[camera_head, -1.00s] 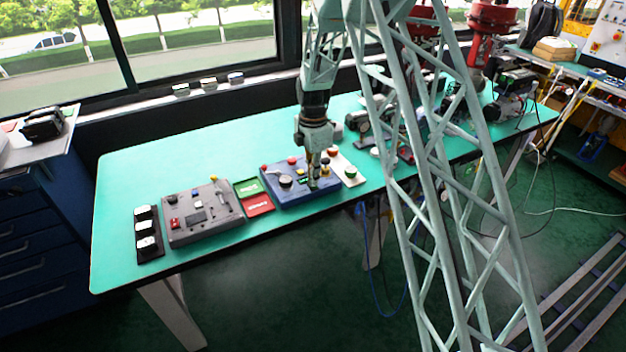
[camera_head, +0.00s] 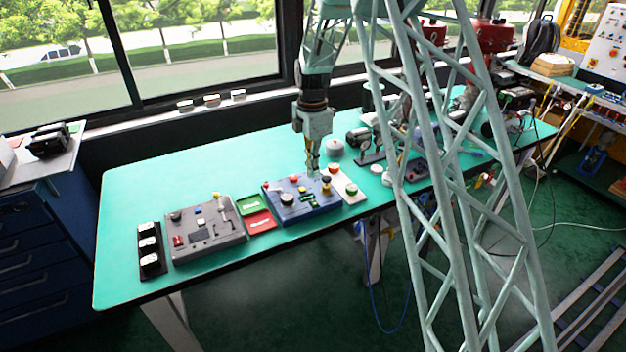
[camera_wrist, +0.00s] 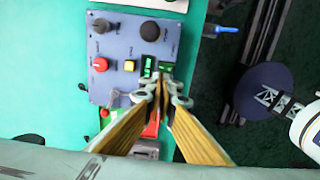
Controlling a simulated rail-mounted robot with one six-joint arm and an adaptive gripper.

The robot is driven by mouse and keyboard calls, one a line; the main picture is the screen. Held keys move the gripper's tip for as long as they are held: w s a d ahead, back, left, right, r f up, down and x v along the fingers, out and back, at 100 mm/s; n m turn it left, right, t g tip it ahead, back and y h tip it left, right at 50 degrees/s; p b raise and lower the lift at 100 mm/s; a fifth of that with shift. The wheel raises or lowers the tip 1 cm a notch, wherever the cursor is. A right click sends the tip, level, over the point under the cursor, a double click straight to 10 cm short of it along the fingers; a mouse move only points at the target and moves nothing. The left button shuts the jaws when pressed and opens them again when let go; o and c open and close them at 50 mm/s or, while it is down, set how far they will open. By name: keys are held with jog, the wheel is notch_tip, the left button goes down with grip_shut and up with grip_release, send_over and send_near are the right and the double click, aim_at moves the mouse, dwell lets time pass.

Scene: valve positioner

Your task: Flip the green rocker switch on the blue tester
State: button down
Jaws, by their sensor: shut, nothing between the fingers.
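The blue tester (camera_head: 328,207) lies on the green table; in the wrist view its blue panel (camera_wrist: 115,55) fills the upper left. It carries black knobs, a red button (camera_wrist: 100,64) and a yellow button (camera_wrist: 129,66). Two small green parts sit near its edge: one with bright green markings (camera_wrist: 147,67), and a darker one beside it (camera_wrist: 166,67). I cannot tell which is the rocker. My gripper (camera_wrist: 160,82) is shut and empty, its fingertips beside these green parts in the picture and partly covering that edge. In the head view my gripper (camera_head: 313,172) hangs over the tester; contact is unclear.
A green and red plate (camera_head: 259,221) and a grey tester (camera_head: 205,232) lie left of the blue tester. A white box with red and green buttons (camera_head: 347,186) stands close on its right. Bare table lies behind. My lattice column hides part of the right side.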

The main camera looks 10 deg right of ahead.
jog(key=shift+w+r, duration=0.2)
jog(key=shift+r, duration=1.1)
jog(key=s+r+m+t, duration=0.2)
jog(key=s+r+m, duration=0.7)
jog(key=s+r, duration=1.55)
jog(key=s+r+m, duration=0.1)
jog(key=s+m, duration=0.3)
jog(key=s, duration=0.7)
jog(key=s+r+m+t, duration=0.1)
jog(key=s+m, duration=0.3)
jog(key=s, duration=0.7)
jog(key=s+r+m+t+b, duration=0.1)
jog(key=s+r+m, duration=0.2)
jog(key=s, duration=0.9)
jog(key=shift+r+m, duration=0.25)
jog(key=shift+m, duration=0.15)
